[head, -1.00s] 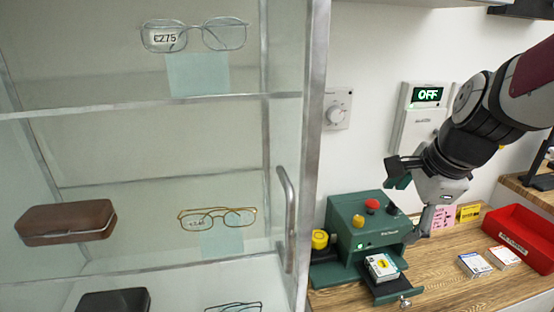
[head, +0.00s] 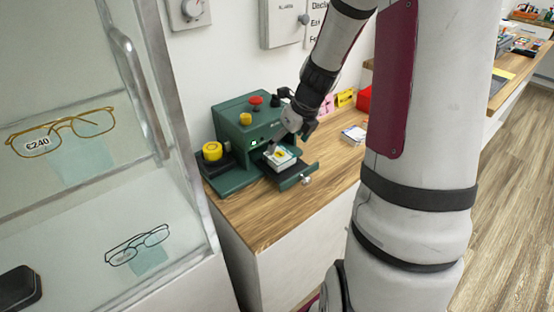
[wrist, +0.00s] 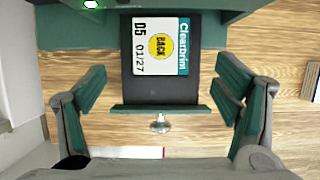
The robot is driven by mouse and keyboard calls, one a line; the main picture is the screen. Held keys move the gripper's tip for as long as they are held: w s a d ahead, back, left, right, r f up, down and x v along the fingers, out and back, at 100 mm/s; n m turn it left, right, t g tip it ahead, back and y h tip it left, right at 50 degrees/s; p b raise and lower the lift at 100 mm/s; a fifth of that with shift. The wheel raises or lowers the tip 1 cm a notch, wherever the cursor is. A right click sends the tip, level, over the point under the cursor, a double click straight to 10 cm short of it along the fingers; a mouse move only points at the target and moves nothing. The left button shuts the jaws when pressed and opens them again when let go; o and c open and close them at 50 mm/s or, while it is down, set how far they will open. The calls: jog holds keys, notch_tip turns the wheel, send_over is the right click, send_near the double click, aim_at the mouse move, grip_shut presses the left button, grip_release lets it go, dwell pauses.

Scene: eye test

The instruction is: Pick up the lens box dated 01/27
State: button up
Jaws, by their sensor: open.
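The lens box (wrist: 160,46), a white box with a yellow "BACK" disc and a "Clearbrim" band, reads "D5 01/27" in the wrist view. It lies flat in the open dark tray (wrist: 160,90) of the green machine (head: 235,125). The box also shows in the head view (head: 280,157). My gripper (wrist: 160,95) is open and empty, with its fingers on either side of the tray, nearer its front edge than the box. In the head view my gripper (head: 291,125) is just above and behind the tray; its fingertips are hard to make out.
The machine has a red button (head: 256,100) and a yellow-topped cylinder (head: 212,151) at its left. Other lens boxes (head: 353,134) lie on the wooden counter to the right, before a red bin (head: 364,99). A glass display cabinet (head: 165,110) stands at the left.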

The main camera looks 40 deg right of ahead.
aim_at(280, 154)
jog(key=shift+w+b+x, duration=0.1)
jog(key=shift+b+x, duration=0.15)
jog(key=shift+x, duration=1.5)
jog(key=shift+w+b+x, duration=0.15)
jog(key=shift+b+x, duration=0.1)
jog(key=shift+x, duration=1.5)
jog(key=shift+r, duration=0.15)
jog(key=c, duration=1.4)
jog(key=shift+o, duration=0.2)
